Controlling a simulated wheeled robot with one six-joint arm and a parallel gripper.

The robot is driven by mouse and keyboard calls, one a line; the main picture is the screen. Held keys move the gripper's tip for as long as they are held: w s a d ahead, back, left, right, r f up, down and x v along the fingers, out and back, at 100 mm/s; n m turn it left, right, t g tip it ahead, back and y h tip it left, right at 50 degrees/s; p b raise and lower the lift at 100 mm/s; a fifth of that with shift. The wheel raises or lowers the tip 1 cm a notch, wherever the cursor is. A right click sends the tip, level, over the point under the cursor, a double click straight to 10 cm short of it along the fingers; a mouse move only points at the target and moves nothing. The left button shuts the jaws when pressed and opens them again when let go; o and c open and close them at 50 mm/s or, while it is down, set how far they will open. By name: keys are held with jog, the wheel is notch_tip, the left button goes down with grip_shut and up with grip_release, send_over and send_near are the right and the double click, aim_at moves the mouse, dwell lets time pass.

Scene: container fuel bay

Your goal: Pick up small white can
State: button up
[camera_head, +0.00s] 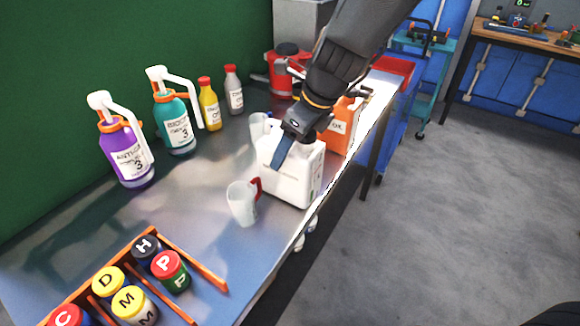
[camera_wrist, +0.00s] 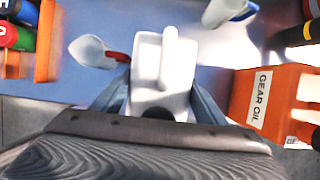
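The small white can (camera_head: 290,182) stands upright on the metal workbench (camera_head: 205,165), near its front edge. My gripper (camera_head: 283,152) is at the can from above, with one blue finger in front of its upper part. In the wrist view, the white can (camera_wrist: 160,85) with its handle and dark cap lies between the two fingers of my gripper (camera_wrist: 160,82). The fingers are spread wide, one on each side of the can. Whether they touch it is hard to tell. The can's bottom and far side are hidden.
A white jug (camera_head: 242,203) with a red handle stands close to the can's left. An orange gear oil can (camera_head: 343,128) stands behind it on the right. Several bottles line the back, including a purple one (camera_head: 124,157). An orange rack (camera_head: 195,266) holds jars at front left.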

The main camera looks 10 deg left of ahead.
jog(key=c, duration=1.4)
jog(key=shift+r, duration=0.15)
